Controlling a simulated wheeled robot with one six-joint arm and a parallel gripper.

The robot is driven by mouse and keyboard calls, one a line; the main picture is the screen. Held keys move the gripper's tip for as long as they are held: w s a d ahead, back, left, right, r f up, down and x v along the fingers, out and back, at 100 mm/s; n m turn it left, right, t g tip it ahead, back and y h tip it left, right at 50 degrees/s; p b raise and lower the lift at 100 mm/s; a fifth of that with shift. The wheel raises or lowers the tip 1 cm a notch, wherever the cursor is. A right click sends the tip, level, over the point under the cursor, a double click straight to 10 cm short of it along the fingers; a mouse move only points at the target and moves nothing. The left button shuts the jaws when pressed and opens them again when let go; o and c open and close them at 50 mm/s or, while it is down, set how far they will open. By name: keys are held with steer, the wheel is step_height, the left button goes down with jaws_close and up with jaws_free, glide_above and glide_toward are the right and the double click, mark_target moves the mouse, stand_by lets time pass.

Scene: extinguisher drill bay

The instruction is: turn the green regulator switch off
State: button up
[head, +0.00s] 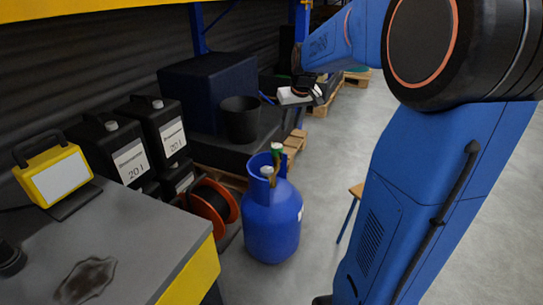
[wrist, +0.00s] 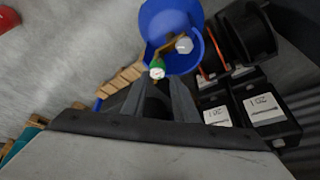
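The green regulator switch (head: 276,149) is a small green knob on top of a blue gas cylinder (head: 272,222) standing on the floor. It also shows in the wrist view (wrist: 157,67), beside a brass fitting and a pale round cap (wrist: 184,45). A blue collar partly surrounds the fittings. My gripper (wrist: 156,82) is open and empty, its two dark fingers apart. In the wrist view the green switch appears just beyond the fingertips, between their lines. In the head view my gripper (head: 303,94) is above and behind the cylinder, apart from it.
An orange cable reel (head: 225,192) and black 20 l canisters (head: 160,125) stand left of the cylinder. A black bucket (head: 240,119) is behind it. A grey bench (head: 140,225) with a yellow lamp (head: 55,173) is at front left. Open floor lies right.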

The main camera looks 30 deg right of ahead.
mark_target(281, 153)
steer(key=x, duration=1.8)
steer(key=shift+w+d, duration=0.1)
steer(key=shift+w, duration=0.25)
steer(key=shift+c, duration=0.4)
jaws_close()
